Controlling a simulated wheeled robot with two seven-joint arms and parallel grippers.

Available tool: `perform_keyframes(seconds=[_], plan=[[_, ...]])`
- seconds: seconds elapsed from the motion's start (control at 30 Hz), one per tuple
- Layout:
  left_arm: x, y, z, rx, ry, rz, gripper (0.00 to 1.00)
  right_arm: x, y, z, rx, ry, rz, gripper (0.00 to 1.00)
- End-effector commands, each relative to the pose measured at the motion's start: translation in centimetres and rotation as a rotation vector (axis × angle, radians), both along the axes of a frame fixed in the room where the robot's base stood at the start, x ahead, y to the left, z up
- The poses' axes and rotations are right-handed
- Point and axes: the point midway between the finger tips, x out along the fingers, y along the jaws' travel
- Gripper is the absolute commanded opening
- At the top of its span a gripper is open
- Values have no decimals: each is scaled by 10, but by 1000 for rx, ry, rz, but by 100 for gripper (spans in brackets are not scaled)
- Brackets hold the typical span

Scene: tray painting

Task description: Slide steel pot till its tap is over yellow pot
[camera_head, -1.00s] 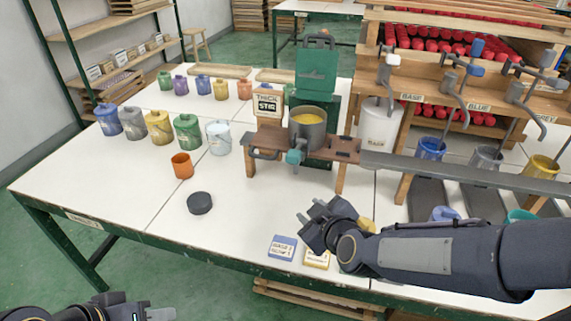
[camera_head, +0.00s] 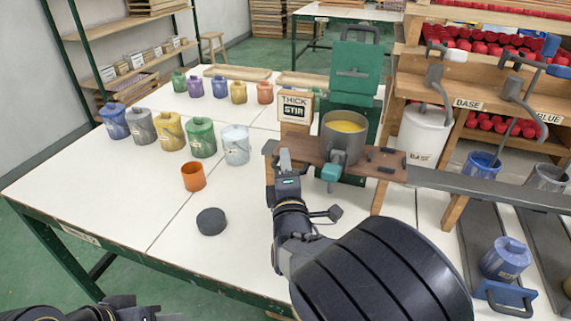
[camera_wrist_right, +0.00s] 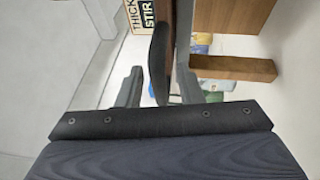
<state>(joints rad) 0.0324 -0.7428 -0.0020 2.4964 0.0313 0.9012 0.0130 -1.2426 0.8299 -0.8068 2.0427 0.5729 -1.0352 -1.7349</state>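The steel pot (camera_head: 343,145), holding yellow paint, stands upright on a raised wooden board (camera_head: 395,166). Its teal tap (camera_head: 331,173) points down at the board's front edge. My right gripper (camera_head: 284,160) is at the board's left end. In the right wrist view its fingers (camera_wrist_right: 160,88) are apart, with a dark handle (camera_wrist_right: 160,55) between them; contact is unclear. A yellow pot (camera_head: 169,131) stands in the left row, and a smaller yellow one (camera_head: 238,93) stands farther back. My left gripper (camera_head: 130,306) is at the lower left, mostly cut off.
A black disc (camera_head: 211,221) and an orange cup (camera_head: 193,177) are on the white table, left of the board. A "THICK STIR" sign (camera_head: 294,107) stands by the steel pot. A white BASE tub (camera_head: 423,138) and long rails are at right.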

Motion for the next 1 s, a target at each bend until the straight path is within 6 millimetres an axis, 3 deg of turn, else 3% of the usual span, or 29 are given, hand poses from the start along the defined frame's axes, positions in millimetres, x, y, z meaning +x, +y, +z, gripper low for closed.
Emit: perform_keyframes(seconds=[0.37, 0.63, 1.0], plan=[[0, 0, 0, 0, 0, 0, 36, 8, 1, 1, 0, 2, 2, 33], [0, 0, 0, 0, 0, 0, 36, 8, 1, 2, 1, -1, 1, 0], [0, 0, 1, 0, 0, 0, 36, 7, -1, 5, 3, -8, 1, 0]])
